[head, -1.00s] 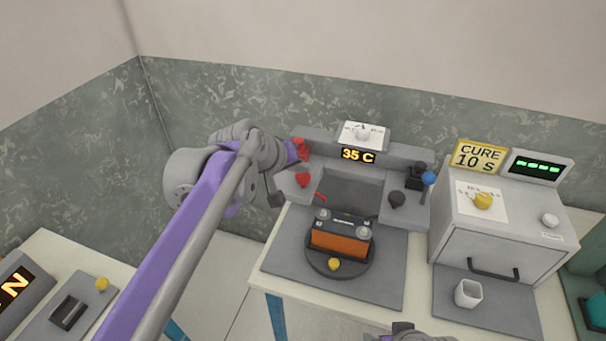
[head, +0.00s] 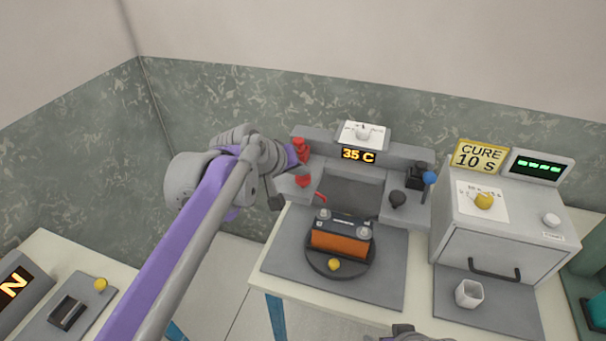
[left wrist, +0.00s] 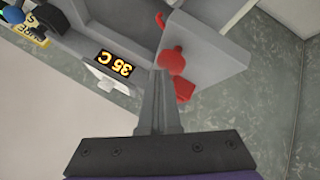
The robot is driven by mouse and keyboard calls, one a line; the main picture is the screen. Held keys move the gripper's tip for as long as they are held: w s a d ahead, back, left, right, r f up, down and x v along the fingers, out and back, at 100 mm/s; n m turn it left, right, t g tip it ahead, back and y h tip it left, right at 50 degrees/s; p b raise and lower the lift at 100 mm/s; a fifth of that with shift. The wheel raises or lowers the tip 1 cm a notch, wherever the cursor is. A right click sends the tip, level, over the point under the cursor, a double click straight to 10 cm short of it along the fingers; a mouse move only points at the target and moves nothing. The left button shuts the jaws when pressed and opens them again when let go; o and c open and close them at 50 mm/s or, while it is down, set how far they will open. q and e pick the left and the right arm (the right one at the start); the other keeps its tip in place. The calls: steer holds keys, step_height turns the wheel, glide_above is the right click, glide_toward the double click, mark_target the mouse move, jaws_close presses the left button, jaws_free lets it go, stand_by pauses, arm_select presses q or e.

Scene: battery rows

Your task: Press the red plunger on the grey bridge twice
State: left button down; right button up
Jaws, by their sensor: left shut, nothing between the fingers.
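The grey bridge (head: 410,155) stands at the back of the middle table, with a 35 C display. On its left side are a red upright part (head: 299,146) and a red knob-like part (head: 304,182); I cannot tell surely which is the plunger. My left gripper (head: 303,170) is shut and empty at that side, partly covering the red parts. In the left wrist view its fingertips (left wrist: 159,74) are close beside a red knob (left wrist: 172,58); contact cannot be told. My right gripper (head: 404,332) barely shows at the bottom edge, its fingers unclear.
An orange and black battery (head: 340,238) sits on a round dark turntable (head: 318,264) in front of the bridge. A grey curing box (head: 500,240) and white cup (head: 468,294) stand further right.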

mark_target(301, 180)
arm_select(q)
steer(key=shift+f, duration=0.5)
arm_select(e)
steer(key=shift+f, duration=0.3)
arm_select(q)
steer(key=shift+r, duration=0.1)
arm_select(e)
steer(key=shift+r, duration=0.1)
arm_select(q)
steer(key=shift+r+p, duration=0.8)
steer(key=shift+r, duration=0.5)
arm_select(e)
steer(key=shift+w+r, duration=0.25)
steer(key=shift+r, duration=0.85)
arm_select(q)
steer(key=shift+r+p, duration=0.35)
steer(key=shift+r, duration=0.15)
step_height(301, 180, up, 4)
steer(key=p, duration=0.2)
steer(key=shift+w+p, duration=0.1)
steer(key=shift+p, duration=0.3)
arm_select(e)
steer(key=r, duration=0.2)
steer(key=w+r, duration=0.1)
steer(key=r, duration=0.1)
steer(key=shift+w+r, duration=0.15)
